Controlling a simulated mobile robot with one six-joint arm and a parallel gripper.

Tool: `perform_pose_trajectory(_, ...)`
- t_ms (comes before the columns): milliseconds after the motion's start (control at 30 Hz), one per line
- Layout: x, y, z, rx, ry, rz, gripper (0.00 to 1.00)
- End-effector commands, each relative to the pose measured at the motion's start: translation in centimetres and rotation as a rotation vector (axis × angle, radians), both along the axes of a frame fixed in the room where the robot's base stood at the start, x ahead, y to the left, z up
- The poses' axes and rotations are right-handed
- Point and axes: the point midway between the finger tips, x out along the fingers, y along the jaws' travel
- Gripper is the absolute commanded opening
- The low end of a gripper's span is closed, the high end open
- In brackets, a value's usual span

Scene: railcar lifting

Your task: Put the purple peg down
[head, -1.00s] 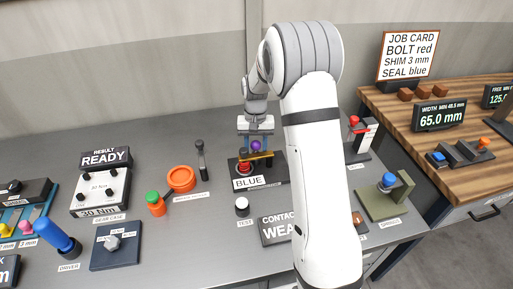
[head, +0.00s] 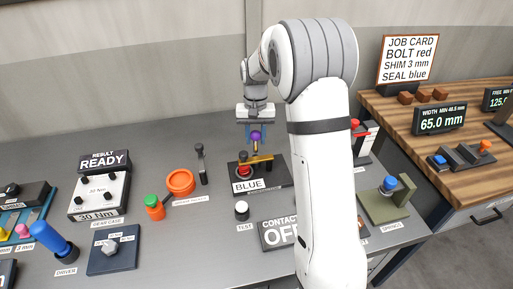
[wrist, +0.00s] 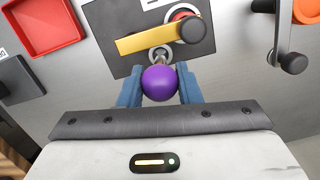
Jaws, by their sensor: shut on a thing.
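The purple peg (head: 255,136) has a round purple head and a brass-coloured shank below it. My gripper (head: 255,141) is shut on its head, with one blue finger on each side. In the wrist view the purple peg (wrist: 160,83) sits between the two blue fingers of my gripper (wrist: 159,76). The peg is above the dark fixture (head: 279,181) labelled BLUE, near its yellow bar (wrist: 145,39). Its lower tip is hard to make out, so I cannot tell whether it clears the fixture.
An orange tray (head: 180,183) and a dark upright lever (head: 201,165) stand to the left. A white TEST button (head: 242,210) is in front. Bare grey bench lies behind the fixture.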

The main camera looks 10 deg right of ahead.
Motion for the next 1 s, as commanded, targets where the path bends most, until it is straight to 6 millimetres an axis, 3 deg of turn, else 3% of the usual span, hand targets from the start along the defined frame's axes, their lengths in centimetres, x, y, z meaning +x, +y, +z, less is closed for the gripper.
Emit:
perform_pose_trajectory(233, -0.4, -0.5, 3.8, -0.001, -0.002, -0.002, 0.07)
perform_pose_trajectory(367, -2.8, -2.7, 4.5, -0.002, 0.0, -0.008, 0.07)
perform_pose_trajectory(533, -8.3, -6.7, 4.2, -0.004, 0.001, -0.013, 0.07)
perform_pose_trajectory(700, -13.6, -9.3, 3.5, -0.005, 0.002, -0.01, 0.07)
perform_pose_trajectory(833, -16.1, -10.2, 3.0, -0.005, 0.003, -0.008, 0.07)
perform_pose_trajectory(1000, -17.2, -10.5, 1.0, -0.004, 0.008, -0.005, 0.07)
